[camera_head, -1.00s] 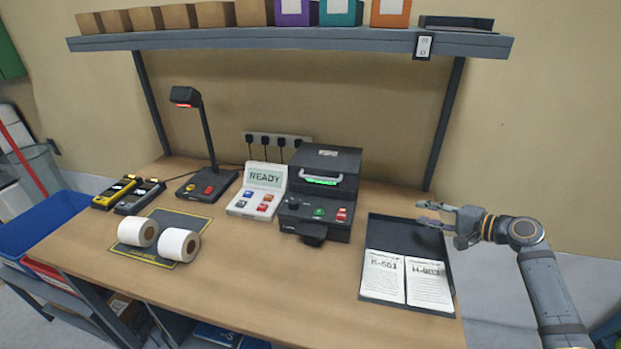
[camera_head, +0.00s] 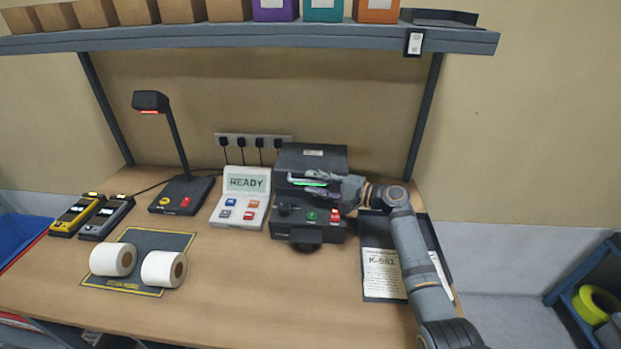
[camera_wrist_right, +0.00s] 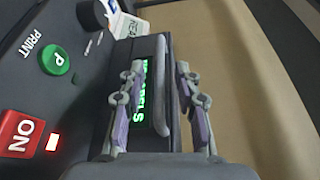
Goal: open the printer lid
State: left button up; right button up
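The black label printer (camera_head: 296,217) stands at the back middle of the bench, its lid (camera_head: 312,158) down. A green lit strip glows at the lid's front. My right gripper (camera_head: 318,184) is at the front of the lid and partly hides it. In the right wrist view, the grey handle bar (camera_wrist_right: 162,85) lies between the fingers of the right gripper (camera_wrist_right: 158,80). The fingers are apart, one on each side of the bar, with gaps showing. My left gripper is not in view.
The READY control panel (camera_head: 241,197) stands close left of the printer. A black tray (camera_head: 374,286) with printed sheets lies right of it, under my right arm. Two white label rolls (camera_head: 113,259) rest on a dark mat. A shelf (camera_head: 250,38) with boxes crosses above.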

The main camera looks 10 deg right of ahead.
jog(key=shift+w+a+f, duration=0.1)
jog(key=shift+w+a, duration=0.35)
jog(key=shift+a, duration=0.1)
grip_shut()
